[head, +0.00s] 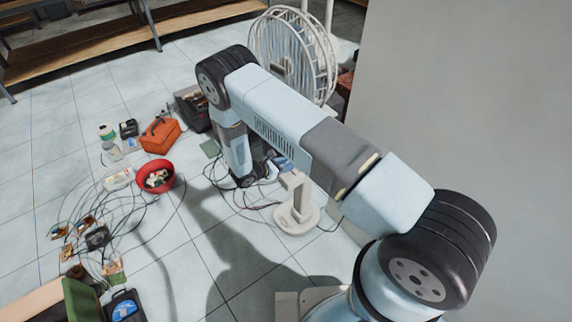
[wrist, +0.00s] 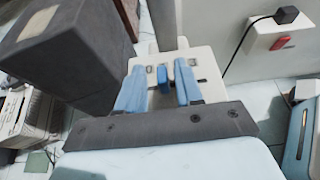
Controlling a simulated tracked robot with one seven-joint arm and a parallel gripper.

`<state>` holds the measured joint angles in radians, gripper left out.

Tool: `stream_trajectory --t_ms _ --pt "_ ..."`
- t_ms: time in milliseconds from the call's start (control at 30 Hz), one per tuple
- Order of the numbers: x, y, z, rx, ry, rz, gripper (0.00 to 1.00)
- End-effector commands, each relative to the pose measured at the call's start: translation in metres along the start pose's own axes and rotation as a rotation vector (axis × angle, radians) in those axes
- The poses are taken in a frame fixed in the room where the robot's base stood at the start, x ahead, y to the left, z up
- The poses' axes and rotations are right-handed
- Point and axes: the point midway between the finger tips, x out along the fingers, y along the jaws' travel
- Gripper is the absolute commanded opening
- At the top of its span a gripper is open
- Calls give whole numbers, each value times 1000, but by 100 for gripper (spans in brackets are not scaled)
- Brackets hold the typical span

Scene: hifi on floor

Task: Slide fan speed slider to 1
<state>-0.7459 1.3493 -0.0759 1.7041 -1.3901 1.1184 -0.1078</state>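A white fan with a round wire cage (head: 293,55) stands at the top middle of the head view, partly behind my arm. In the wrist view a white control panel (wrist: 205,62) lies ahead of my gripper, with a small blue slider knob (wrist: 163,76) on it. My gripper (wrist: 158,85) is open, with one blue finger on each side of the knob. Narrow gaps show between the knob and both fingers. The panel's markings are too small to read. The fingertips are hard to make out in the head view.
A dark grey box (wrist: 65,48) stands close on the left in the wrist view. A white socket box with a black plug and red switch (wrist: 283,40) is at upper right. Cables, a red bowl (head: 154,176) and an orange toolbox (head: 160,136) lie on the tiled floor.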

Motion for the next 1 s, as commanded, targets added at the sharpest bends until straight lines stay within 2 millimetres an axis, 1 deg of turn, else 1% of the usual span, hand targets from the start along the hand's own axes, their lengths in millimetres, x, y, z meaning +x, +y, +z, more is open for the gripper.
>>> stream_trajectory --t_ms 267,367,467,567,800,1000 --pt "0 0 0 0 0 -1 38" --pt "-6 0 0 0 0 0 38" --pt "-18 1 0 0 1 1 38" --pt "-35 1 0 0 0 2 38" --pt "-83 1 0 0 0 2 38" --pt "-116 2 0 0 0 1 38"
